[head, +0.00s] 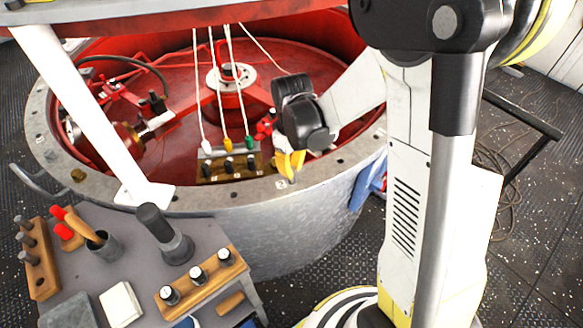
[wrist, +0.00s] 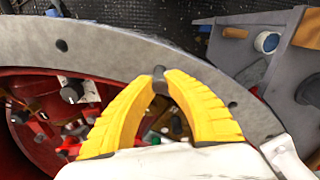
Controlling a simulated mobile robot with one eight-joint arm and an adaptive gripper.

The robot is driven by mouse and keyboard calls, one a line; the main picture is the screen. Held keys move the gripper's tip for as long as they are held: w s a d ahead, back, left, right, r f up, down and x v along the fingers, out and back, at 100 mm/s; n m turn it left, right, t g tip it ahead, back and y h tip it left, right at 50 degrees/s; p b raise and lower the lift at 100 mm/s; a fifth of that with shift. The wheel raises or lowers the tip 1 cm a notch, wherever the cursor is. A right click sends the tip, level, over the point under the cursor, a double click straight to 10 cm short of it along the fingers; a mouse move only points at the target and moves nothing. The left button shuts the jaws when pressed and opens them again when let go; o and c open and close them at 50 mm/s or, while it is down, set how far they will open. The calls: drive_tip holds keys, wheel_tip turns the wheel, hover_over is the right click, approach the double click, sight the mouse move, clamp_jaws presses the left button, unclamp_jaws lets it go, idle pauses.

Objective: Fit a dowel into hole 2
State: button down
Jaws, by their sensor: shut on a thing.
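My gripper (head: 290,164) has yellow fingers and is over the grey flanged rim (head: 245,195) of the round red-lined tank, at its near right side. In the wrist view, my gripper (wrist: 160,82) is shut on a short dark grey dowel (wrist: 160,75), which shows between the fingertips against the rim. Whether the dowel's lower end is above the rim or in a hole is hidden. Small dark holes show in the rim, one (wrist: 62,45) left of the fingers and one (wrist: 232,106) right of them.
Inside the tank, cables run to a plug block (head: 228,168). A white strut (head: 90,105) crosses the rim at left.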

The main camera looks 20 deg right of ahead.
drive_tip(key=shift+f+b, duration=0.45)
drive_tip(key=shift+f, duration=0.1)
drive_tip(key=c, duration=1.4)
unclamp_jaws()
wheel_tip(320, 180, up, 12)
drive_tip(key=shift+s+r, duration=0.1)
